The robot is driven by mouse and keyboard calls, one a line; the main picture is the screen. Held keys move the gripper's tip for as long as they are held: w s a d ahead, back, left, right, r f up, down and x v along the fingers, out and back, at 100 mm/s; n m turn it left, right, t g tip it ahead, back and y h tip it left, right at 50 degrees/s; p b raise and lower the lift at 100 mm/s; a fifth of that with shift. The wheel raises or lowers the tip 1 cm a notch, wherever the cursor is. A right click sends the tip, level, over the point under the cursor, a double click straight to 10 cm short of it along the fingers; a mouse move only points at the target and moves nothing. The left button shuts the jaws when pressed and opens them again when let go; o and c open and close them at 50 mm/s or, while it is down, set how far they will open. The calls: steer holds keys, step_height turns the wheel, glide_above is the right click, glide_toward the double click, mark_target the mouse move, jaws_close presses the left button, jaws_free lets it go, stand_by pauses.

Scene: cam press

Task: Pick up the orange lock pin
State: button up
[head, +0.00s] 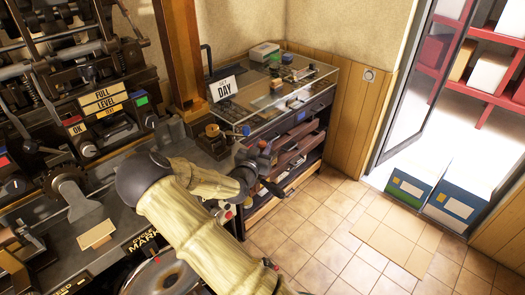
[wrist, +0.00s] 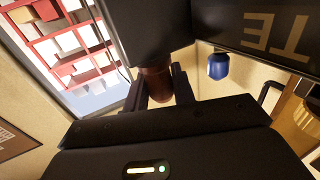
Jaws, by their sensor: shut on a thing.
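My gripper (wrist: 160,90) shows from behind in the wrist view, its two dark fingers on either side of a reddish-brown cylinder (wrist: 153,84). It is shut on this cylinder, which may be the orange lock pin in shade; I cannot tell for sure. The cylinder's far end is hidden against a dark block (wrist: 150,30). In the head view my gripper (head: 262,168) is at the front left of the glass-topped cabinet, with a small reddish piece (head: 264,144) at its tip. I cannot tell whether the piece is free of what lies behind it.
A blue knob-like piece (wrist: 218,66) is close to the right of my gripper in the wrist view. The press machine (head: 80,80) fills the left. The glass-topped cabinet (head: 300,92) is behind my gripper. Tiled floor (head: 320,235) is open to the right, towards two blue bins (head: 452,203).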

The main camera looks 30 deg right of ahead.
step_height(320, 180, up, 17)
steer(key=shift+b, duration=0.35)
steer(key=shift+a+f, duration=0.1)
steer(key=shift+f, duration=0.05)
